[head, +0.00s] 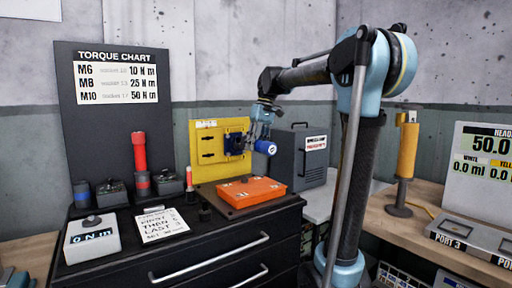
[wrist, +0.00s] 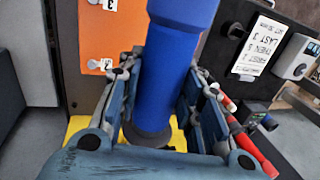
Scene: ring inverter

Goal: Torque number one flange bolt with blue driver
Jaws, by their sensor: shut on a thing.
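The blue driver (head: 265,147) is in my gripper (head: 258,133), in front of the yellow panel (head: 206,165). In the wrist view the blue driver (wrist: 170,70) passes between both fingers of my gripper (wrist: 155,85), which are shut on it. The orange flange plate (head: 251,190) lies on the black cabinet top, below and apart from the driver. Part of the plate (wrist: 97,35) shows in the wrist view with small white number tags, one reading 3. I cannot make out which bolt is number one.
A red driver (head: 139,152) and several small dark holders stand at the left by the torque chart (head: 117,82). A white N m meter (head: 91,240) and a note card (head: 160,224) lie in front. A grey box (head: 300,158) stands behind right.

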